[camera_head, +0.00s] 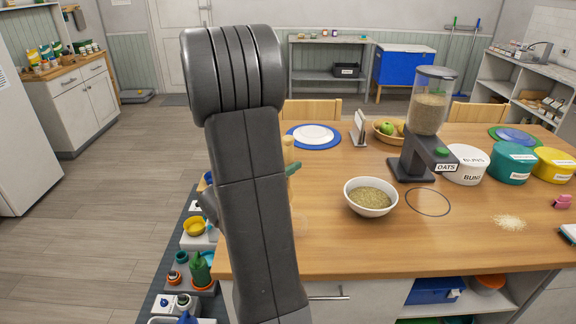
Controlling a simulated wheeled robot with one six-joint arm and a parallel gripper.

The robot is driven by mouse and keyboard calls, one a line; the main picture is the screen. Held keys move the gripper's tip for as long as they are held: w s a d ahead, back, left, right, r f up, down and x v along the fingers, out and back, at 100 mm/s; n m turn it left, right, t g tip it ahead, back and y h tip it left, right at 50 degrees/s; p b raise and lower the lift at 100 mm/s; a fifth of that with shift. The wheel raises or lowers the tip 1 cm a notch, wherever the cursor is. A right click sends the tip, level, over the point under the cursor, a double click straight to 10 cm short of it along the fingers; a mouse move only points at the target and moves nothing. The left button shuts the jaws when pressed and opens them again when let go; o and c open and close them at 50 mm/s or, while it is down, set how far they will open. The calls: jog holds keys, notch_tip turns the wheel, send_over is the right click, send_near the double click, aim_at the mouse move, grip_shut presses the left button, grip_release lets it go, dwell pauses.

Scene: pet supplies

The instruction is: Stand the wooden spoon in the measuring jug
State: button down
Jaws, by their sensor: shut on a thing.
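My grey arm fills the left middle of the head view and hides the left part of the table behind it. My gripper's fingertips do not show. A pale wooden upright piece (288,150) sticks out just right of the arm, with a green piece (294,169) by it. It may be part of the wooden spoon, but most of it is hidden. A faint clear outline beside the arm at the table's left side may be the measuring jug; I cannot tell.
On the wooden table (400,254), a white bowl of grain (371,197) stands before an oats dispenser (427,115). Lidded tubs (510,163) stand at the right, near spilled grain (510,222). A plate (313,134) lies at the back. The table's front middle is clear.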

jog(key=shift+f+b, duration=0.45)
jog(key=shift+b, duration=0.05)
jog(key=shift+f, duration=0.2)
jog(key=shift+r, duration=0.1)
jog(key=c, duration=1.3)
grip_release()
jog(key=shift+r+p, duration=0.75)
jog(key=shift+r, duration=0.1)
jog(key=b+v, duration=0.2)
jog(key=v, duration=1)
jog(key=shift+f+b, duration=0.2)
jog(key=shift+b, duration=0.2)
jog(key=shift+d, duration=0.1)
